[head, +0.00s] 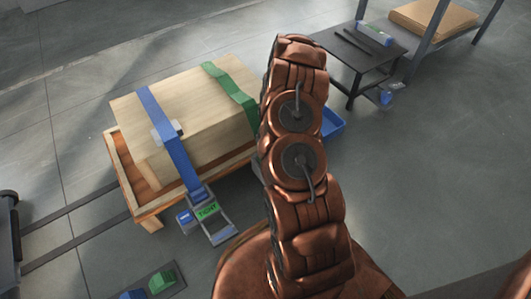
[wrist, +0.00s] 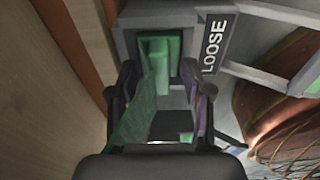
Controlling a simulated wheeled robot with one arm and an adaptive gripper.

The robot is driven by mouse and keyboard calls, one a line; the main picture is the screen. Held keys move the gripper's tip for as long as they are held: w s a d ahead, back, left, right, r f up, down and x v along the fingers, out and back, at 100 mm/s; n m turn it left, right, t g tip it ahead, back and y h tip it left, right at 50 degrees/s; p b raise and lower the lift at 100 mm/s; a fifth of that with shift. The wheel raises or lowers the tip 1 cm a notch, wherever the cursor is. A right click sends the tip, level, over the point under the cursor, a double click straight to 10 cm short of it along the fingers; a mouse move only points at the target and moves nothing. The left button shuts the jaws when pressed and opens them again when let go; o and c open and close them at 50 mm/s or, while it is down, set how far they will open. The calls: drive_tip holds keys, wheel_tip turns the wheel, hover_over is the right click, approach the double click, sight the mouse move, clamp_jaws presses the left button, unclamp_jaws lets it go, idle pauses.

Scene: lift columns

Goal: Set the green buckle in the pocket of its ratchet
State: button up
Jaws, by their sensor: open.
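The green buckle (wrist: 154,48) shows in the wrist view, with the green strap (wrist: 130,118) running from it down to the left. It lies within the outline of the dark green pocket (wrist: 175,62) of the grey ratchet, whose label (wrist: 213,44) reads LOOSE. I cannot tell how deep it sits. My gripper (wrist: 164,88) is open, its fingers apart on either side below the buckle. In the head view the green strap (head: 230,88) crosses the wooden crate (head: 185,95); my arm hides the buckle, its ratchet and my gripper.
A blue strap (head: 172,142) crosses the crate to a ratchet (head: 208,211) labelled TIGHT. The crate stands on a wooden pallet (head: 125,177). A blue bin (head: 334,122) is right of my arm. A dark table (head: 370,61) stands behind. The floor at right is clear.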

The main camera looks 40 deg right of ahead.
drive_tip(key=shift+r, duration=0.15)
wheel_tip(320, 180, up, 12)
drive_tip(key=d, duration=0.1)
drive_tip(key=shift+d, duration=0.25)
idle(0.3)
idle(0.4)
drive_tip(key=s+a+r+m+p, duration=0.25)
drive_tip(key=a+r+p, duration=0.4)
drive_tip(key=r, duration=0.65)
drive_tip(key=s+a+r+m+p, duration=0.25)
drive_tip(key=a+r+p, duration=0.4)
drive_tip(key=r, duration=0.65)
drive_tip(key=s+a+r+m+p, duration=0.25)
drive_tip(key=a+r+p, duration=0.35)
drive_tip(key=r, duration=0.7)
drive_tip(key=s+a+r+m+p, duration=0.2)
drive_tip(key=s+r+p, duration=0.4)
drive_tip(key=r, duration=0.3)
drive_tip(key=s+a+r+m+g+h+p, duration=0.1)
drive_tip(key=s+a+r+m+p, duration=0.1)
drive_tip(key=s+r+m+p, duration=0.2)
drive_tip(key=s+a+r+m+p, duration=0.2)
drive_tip(key=s+r+m+p, duration=0.2)
drive_tip(key=s+r+p, duration=0.6)
drive_tip(key=s+r, duration=0.3)
drive_tip(key=r, duration=0.1)
drive_tip(key=shift+a+r+g, duration=0.3)
drive_tip(key=shift+g, duration=0.1)
